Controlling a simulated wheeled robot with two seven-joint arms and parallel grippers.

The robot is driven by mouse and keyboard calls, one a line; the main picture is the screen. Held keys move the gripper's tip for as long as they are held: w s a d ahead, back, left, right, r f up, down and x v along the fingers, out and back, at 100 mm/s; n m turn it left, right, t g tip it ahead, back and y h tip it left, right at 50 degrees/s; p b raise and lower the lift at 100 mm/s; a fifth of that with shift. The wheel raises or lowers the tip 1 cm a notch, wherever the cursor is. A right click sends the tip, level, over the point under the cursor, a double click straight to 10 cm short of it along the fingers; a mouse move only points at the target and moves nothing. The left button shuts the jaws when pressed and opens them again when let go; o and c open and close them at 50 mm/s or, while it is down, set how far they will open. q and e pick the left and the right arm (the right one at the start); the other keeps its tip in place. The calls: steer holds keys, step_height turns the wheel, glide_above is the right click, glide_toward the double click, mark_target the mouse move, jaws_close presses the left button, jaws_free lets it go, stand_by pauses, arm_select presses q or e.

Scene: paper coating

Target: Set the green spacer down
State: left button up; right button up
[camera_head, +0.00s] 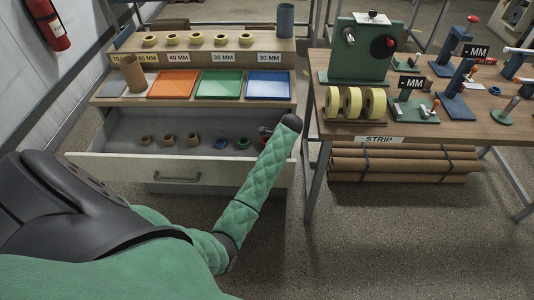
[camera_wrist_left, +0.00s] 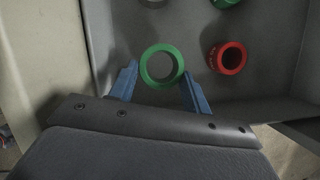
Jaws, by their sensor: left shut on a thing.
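In the left wrist view my left gripper (camera_wrist_left: 160,88) has its blue fingers on both sides of a green spacer (camera_wrist_left: 161,66), shut on it. The spacer is a ring with its open bore facing the camera. It is over the grey drawer floor; I cannot tell whether it touches it. A red ring (camera_wrist_left: 228,57) lies to its right, apart from it. A second green ring (camera_wrist_left: 225,3) is cut off by the top edge. In the head view a green ring (camera_head: 243,142) shows in the drawer; I cannot tell which one. My right gripper is not in view.
The open drawer (camera_head: 120,165) also holds brown rings (camera_head: 168,140) and a blue ring (camera_head: 221,143). Above it are orange (camera_head: 172,84), green (camera_head: 219,84) and blue (camera_head: 266,84) mats. A table with a green machine (camera_head: 358,50) stands at right.

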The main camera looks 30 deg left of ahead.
arm_select(q)
steer(key=shift+f+p, duration=0.6)
steer(key=shift+f, duration=2)
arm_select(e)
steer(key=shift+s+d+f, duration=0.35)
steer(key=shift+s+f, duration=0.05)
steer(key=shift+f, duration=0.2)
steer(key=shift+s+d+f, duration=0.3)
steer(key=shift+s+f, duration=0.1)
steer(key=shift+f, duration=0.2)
arm_select(q)
steer(key=o, duration=1)
steer(key=shift+f, duration=0.1)
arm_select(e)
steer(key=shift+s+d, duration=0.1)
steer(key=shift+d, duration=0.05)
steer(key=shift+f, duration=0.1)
arm_select(q)
steer(key=shift+w+d+r, duration=0.1)
steer(key=shift+r, duration=0.2)
steer(key=b+v, duration=0.3)
steer(key=v, duration=0.8)
steer(key=shift+r, duration=0.35)
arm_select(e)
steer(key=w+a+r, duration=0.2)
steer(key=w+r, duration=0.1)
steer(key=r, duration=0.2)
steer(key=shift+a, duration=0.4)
